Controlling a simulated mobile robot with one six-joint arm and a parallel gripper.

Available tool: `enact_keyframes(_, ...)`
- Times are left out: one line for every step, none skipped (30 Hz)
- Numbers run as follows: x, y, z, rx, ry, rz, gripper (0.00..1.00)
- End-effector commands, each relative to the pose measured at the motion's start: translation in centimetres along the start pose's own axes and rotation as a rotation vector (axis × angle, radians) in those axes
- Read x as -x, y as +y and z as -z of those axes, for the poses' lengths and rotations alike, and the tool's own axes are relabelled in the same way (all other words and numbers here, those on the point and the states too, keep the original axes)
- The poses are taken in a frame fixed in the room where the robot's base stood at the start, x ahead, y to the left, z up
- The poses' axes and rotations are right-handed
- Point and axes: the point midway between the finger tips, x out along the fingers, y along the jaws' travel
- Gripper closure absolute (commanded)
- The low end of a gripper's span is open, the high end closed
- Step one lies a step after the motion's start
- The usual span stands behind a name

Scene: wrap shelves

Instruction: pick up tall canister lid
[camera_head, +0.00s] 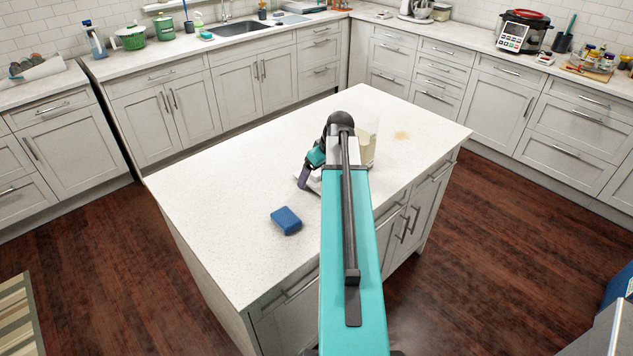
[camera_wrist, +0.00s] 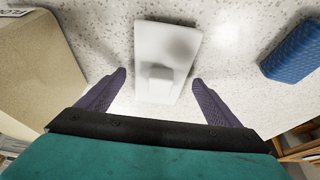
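The white rectangular lid (camera_wrist: 165,40) lies on the speckled counter in the wrist view, with a small raised block-shaped handle on its near half. My gripper (camera_wrist: 158,80) is open, with one purple finger on each side of the lid's near end. A gap shows between each finger and the lid, and nothing is held. In the head view my gripper (camera_head: 303,181) points down over the island, and the lid is mostly hidden by my arm there. A cream canister (camera_wrist: 38,65) with partly visible lettering stands left of my gripper in the wrist view; it also shows behind my arm in the head view (camera_head: 370,144).
A blue sponge (camera_head: 286,220) lies on the white island top (camera_head: 225,190); it is at the right in the wrist view (camera_wrist: 294,52). Cabinets surround the island across open floor.

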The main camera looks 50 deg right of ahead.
Motion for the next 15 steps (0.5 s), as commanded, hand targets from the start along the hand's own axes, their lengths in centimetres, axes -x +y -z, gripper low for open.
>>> enact_keyframes(0.00,-0.01,0.01,0.000,0.000,0.000,0.21)
enact_keyframes(0.01,-0.01,0.01,0.000,0.000,0.000,0.26)
enact_keyframes(0.01,-0.02,0.01,0.000,0.000,0.000,0.33)
enact_keyframes(0.01,-0.02,0.01,0.000,0.000,0.000,0.38)
enact_keyframes(0.01,-0.02,0.01,0.000,0.000,0.000,0.43)
enact_keyframes(0.00,-0.02,0.02,0.000,0.000,0.000,0.49)
enact_keyframes(0.00,-0.02,0.02,0.000,0.000,0.000,0.55)
enact_keyframes(0.01,-0.02,0.02,0.000,0.000,0.000,0.60)
enact_keyframes(0.02,-0.02,0.03,0.000,0.000,0.000,0.60)
enact_keyframes(0.02,-0.03,0.04,0.000,0.000,0.000,0.60)
enact_keyframes(0.02,-0.03,0.04,0.000,0.000,0.000,0.60)
enact_keyframes(0.02,-0.03,0.04,0.001,0.000,0.000,0.60)
enact_keyframes(0.02,-0.03,0.04,0.000,0.000,0.000,0.60)
enact_keyframes(0.02,-0.03,0.04,0.001,0.000,0.000,0.60)
enact_keyframes(0.02,-0.03,0.05,0.001,0.000,0.000,0.60)
